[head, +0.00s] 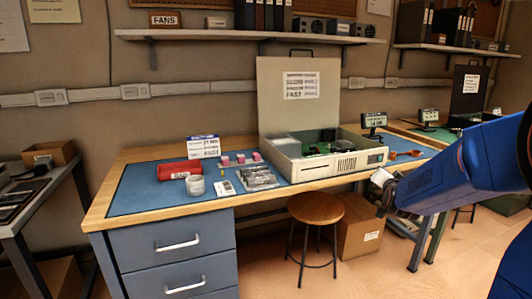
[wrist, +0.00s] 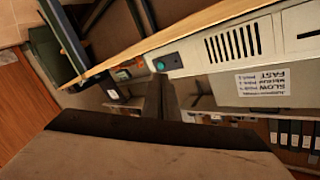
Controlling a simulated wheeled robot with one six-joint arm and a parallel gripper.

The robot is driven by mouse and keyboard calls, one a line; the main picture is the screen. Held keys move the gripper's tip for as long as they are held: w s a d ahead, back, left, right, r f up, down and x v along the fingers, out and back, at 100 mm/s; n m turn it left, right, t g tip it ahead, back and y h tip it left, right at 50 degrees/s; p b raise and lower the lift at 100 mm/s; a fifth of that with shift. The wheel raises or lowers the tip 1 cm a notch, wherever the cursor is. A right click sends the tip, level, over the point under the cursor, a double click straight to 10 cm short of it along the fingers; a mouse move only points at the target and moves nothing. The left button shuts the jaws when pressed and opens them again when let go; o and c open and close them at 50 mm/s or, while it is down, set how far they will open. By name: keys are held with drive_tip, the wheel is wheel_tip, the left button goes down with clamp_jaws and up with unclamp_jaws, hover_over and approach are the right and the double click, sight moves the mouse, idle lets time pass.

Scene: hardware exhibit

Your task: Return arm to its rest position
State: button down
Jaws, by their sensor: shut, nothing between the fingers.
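My blue arm reaches in from the right of the head view. My gripper (head: 384,205) is the dark end of it, in front of the workbench (head: 115,210) and to the right of the stool. In the wrist view the dark fingers (wrist: 162,88) are together with nothing between them. The open computer case (head: 335,167) stands on the bench with its lid up, and my gripper is apart from it. In the wrist view the case front (wrist: 235,45) shows tilted, with a round green button and vent slots.
A round wooden stool (head: 316,208) and a cardboard box (head: 360,228) stand in front of the bench. A red bin (head: 179,170), a jar (head: 195,186) and small parts lie on the blue mat. Shelves (head: 240,35) run above. Open floor lies in front.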

drive_tip(key=s+a+f+n+g+y, duration=0.25)
drive_tip(key=s+a, duration=0.35)
drive_tip(key=s, duration=0.4)
drive_tip(key=s+a+f+n+g+y, duration=0.1)
drive_tip(key=s+a+n+g+y, duration=0.15)
drive_tip(key=s+a, duration=0.6)
drive_tip(key=s+f+n+g, duration=0.2)
drive_tip(key=s+g, duration=0.1)
drive_tip(key=s, duration=1)
drive_tip(key=s+f+n+g, duration=0.2)
drive_tip(key=s+f+g, duration=0.1)
drive_tip(key=s, duration=1)
drive_tip(key=shift+s+f, duration=0.15)
drive_tip(key=shift+s, duration=0.15)
